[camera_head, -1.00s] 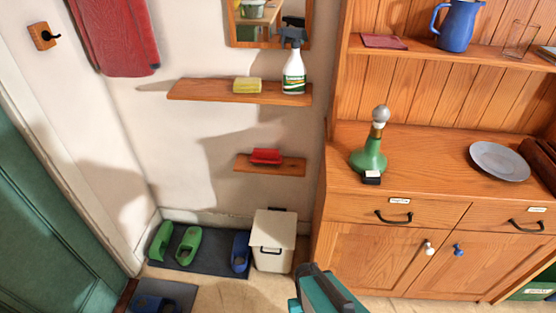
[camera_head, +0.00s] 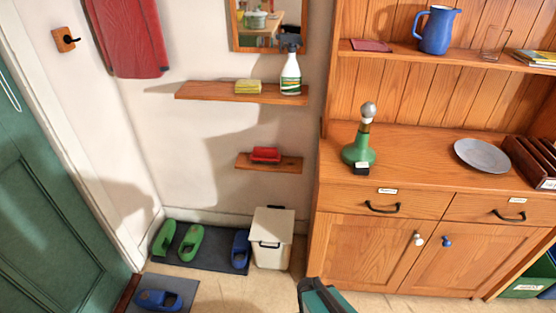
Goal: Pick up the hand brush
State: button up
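A small red object (camera_head: 265,154), which looks like the hand brush, lies on the lower wooden wall shelf (camera_head: 286,165). Its bristles cannot be made out at this size. A teal and dark part of my arm shows at the bottom edge, right of centre, well below and apart from the shelf. The fingertips of my gripper are not in view.
Above is a shelf (camera_head: 200,91) with a yellow sponge (camera_head: 248,87) and a spray bottle (camera_head: 290,74). Below stand a white bin (camera_head: 272,238) and shoes on a mat (camera_head: 213,257). A wooden dresser (camera_head: 365,243) stands close on the right, with a green lamp-like object (camera_head: 358,153).

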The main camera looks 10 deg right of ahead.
aim_at(262, 154)
jog(key=z, duration=0.05)
jog(key=k, duration=0.5)
jog(key=u, duration=0.3)
jog(key=i, duration=0.9)
jog(key=u, duration=0.9)
